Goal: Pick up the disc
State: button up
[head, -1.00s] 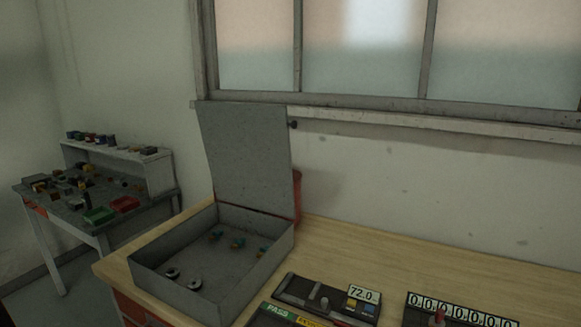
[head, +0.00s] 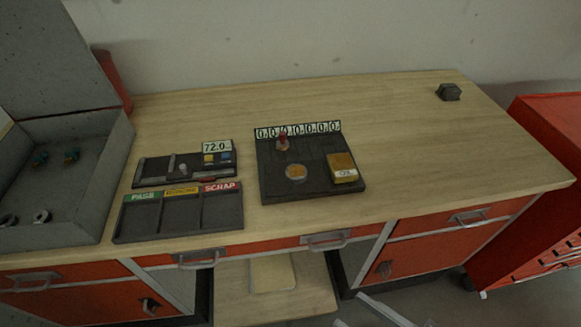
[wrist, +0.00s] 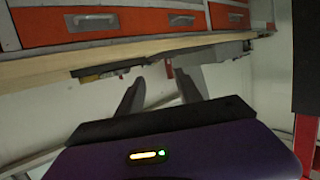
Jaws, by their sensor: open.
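A round gold-coloured disc (head: 296,172) lies on the black fixture (head: 277,187) with a number strip, near the middle of the bench in the head view. It is small in the picture, and I cannot tell its thickness. Two grey rings (head: 41,216) lie in the open grey metal box at the left. My gripper (wrist: 159,77) shows in the wrist view, with its two fingers apart and nothing between them. It is away from the bench top and touches nothing I can see. The disc cannot be made out in the wrist view.
The wooden bench top (head: 400,120) is clear at the right, except for a small dark block (head: 449,92). The grey box (head: 68,236) has a raised lid. A sorting tray (head: 178,215) and a gauge (head: 160,170) stand between box and fixture. A red cabinet (head: 540,120) stands at right.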

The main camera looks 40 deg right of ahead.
aim_at(295, 173)
jog(key=i+j, duration=0.1)
jog(key=j, duration=0.45)
jog(key=i+j+z, duration=0.1)
jog(key=j, duration=0.45)
jog(key=i+j, duration=0.1)
jog(key=j, duration=0.4)
jog(key=z, duration=0.05)
